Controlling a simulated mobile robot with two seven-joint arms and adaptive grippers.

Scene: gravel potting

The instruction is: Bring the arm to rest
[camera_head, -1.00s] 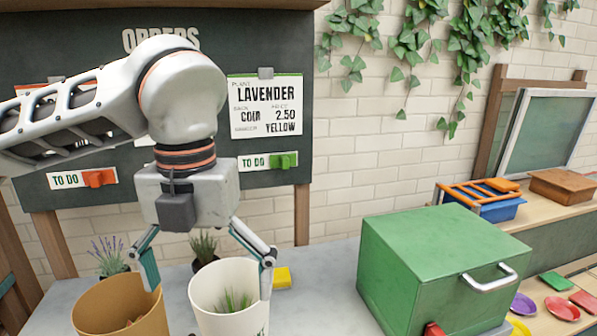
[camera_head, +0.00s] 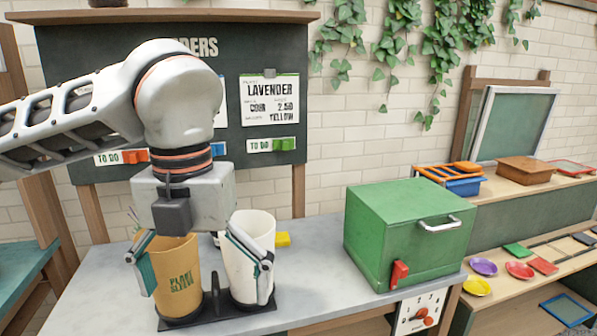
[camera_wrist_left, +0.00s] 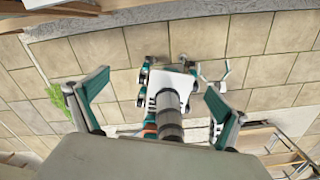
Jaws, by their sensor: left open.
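My left gripper (camera_head: 206,278) is open in the head view, with its arm coming in from the left. Its fingers hang in front of a tan sleeve (camera_head: 179,280) marked "PLANT SLEEVE" and a white sleeve (camera_head: 240,268). One finger overlaps the tan sleeve in the picture, the other the white one; I cannot tell whether they touch. The left wrist view shows the two spread fingers (camera_wrist_left: 157,115) with nothing between their tips, and tiled floor and parts of my own body beyond.
Both sleeves stand upright in a black holder (camera_head: 217,320) on the grey table (camera_head: 325,282). A green box (camera_head: 385,235) with a handle stands to the right. An orders board (camera_head: 228,60) is behind. Small coloured dishes (camera_head: 483,267) lie on a shelf at right.

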